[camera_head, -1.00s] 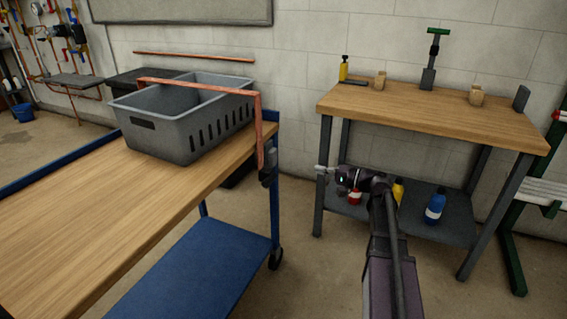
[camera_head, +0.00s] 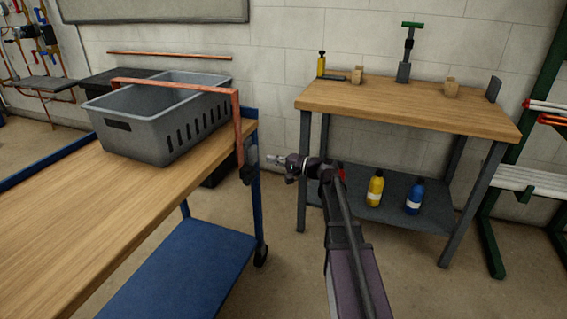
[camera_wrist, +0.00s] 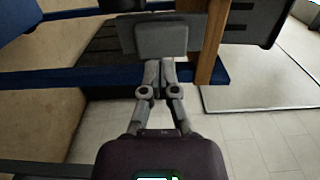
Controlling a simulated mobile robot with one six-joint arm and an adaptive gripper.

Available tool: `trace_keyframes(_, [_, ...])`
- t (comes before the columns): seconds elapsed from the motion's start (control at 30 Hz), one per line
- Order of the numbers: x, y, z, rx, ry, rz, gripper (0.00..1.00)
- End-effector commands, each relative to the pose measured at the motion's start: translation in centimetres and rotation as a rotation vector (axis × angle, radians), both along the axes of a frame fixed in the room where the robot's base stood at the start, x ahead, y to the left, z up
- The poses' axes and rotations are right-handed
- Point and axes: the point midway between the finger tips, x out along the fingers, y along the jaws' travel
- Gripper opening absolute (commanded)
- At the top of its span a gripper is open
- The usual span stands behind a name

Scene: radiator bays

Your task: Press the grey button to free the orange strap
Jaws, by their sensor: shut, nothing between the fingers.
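The orange strap (camera_head: 180,86) runs over the grey crate (camera_head: 165,140) and down the cart's right side to a dark buckle (camera_head: 250,165). In the wrist view the grey button (camera_wrist: 160,40) is a rectangular pad on the darker buckle housing (camera_wrist: 127,36). My gripper (camera_head: 272,158) is just right of the buckle in the head view, pointing left at it. In the wrist view my gripper (camera_wrist: 160,64) has its fingertips together and empty, in line with the button's lower edge. I cannot tell whether they touch it.
The crate stands on the wooden top (camera_head: 100,215) of a blue cart. A workbench (camera_head: 410,108) stands to the right, with bottles on its lower shelf (camera_head: 390,200). Open floor lies between cart and bench.

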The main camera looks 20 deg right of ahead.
Motion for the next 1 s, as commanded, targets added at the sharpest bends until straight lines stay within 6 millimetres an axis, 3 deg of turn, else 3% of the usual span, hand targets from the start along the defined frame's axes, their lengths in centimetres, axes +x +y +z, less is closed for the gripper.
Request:
trace_keyframes(0.3, [2.0, 2.7, 0.0, 0.000, 0.000, 0.001, 0.00])
trace_keyframes(0.83, [2.4, 3.3, 0.0, 0.000, 0.000, 0.000, 0.00])
trace_keyframes(1.0, [3.3, 4.5, 0.0, 0.000, 0.000, 0.002, 0.00])
